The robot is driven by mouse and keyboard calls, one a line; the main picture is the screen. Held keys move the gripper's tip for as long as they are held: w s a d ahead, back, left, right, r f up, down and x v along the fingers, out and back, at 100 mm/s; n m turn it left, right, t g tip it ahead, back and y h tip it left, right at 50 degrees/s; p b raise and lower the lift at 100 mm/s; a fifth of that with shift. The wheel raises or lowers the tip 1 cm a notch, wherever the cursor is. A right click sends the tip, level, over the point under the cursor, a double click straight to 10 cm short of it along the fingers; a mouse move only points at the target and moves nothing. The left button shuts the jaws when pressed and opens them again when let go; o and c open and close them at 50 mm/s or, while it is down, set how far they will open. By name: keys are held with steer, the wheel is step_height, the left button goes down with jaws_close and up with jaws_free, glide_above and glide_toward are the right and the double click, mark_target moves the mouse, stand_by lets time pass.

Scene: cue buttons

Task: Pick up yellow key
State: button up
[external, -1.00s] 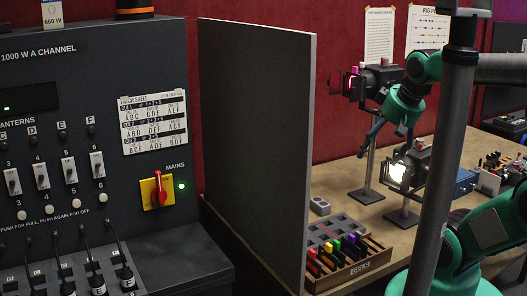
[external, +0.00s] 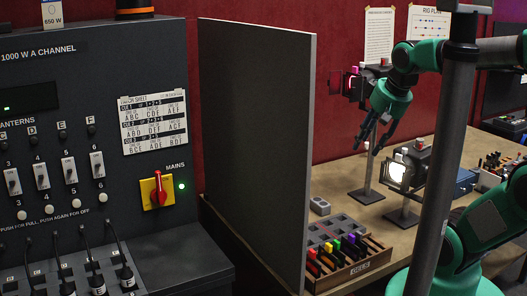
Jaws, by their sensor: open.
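No object that is clearly a key can be made out. My gripper (external: 369,143) is open and empty. It hangs with its fingers pointing down, well above the table and above and to the right of the box in the picture, apart from the coloured pieces.
A lit lamp (external: 398,173) on a stand is right of my gripper; another lamp (external: 372,82) is behind it. A tall grey panel (external: 255,130) borders the table at left. A grey block (external: 319,206) lies behind the box. A dark pole (external: 452,150) crosses the view.

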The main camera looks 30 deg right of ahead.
steer(key=w+a+f+m+g+y+p, duration=0.1)
steer(key=w+a+f+m+p, duration=0.2)
steer(key=w, duration=0.8)
steer(key=w+a+f+m+g, duration=0.2)
steer(key=w+m, duration=0.3)
steer(key=w, duration=0.7)
steer(key=w+a+f+m+g+p, duration=0.1)
steer(key=w+a+f+m, duration=0.2)
steer(key=w+f, duration=0.5)
steer(key=w+a+f+m+g+p, duration=0.1)
steer(key=w+a+f+m, duration=0.3)
steer(key=w+f, duration=0.4)
step_height(320, 180, down, 6)
steer(key=shift+a+r+m+y+p, duration=0.2)
steer(key=shift+a+m+y+p, duration=0.1)
steer(key=shift+m+p, duration=0.45)
steer(key=shift+a+f, duration=0.2)
steer(key=shift+f, duration=1.2)
steer(key=shift+a+f, duration=0.2)
steer(key=shift+f, duration=1.2)
steer(key=shift+a+f, duration=0.2)
steer(key=shift+f, duration=1.2)
steer(key=shift+s+f, duration=0.1)
steer(key=shift+f, duration=0.05)
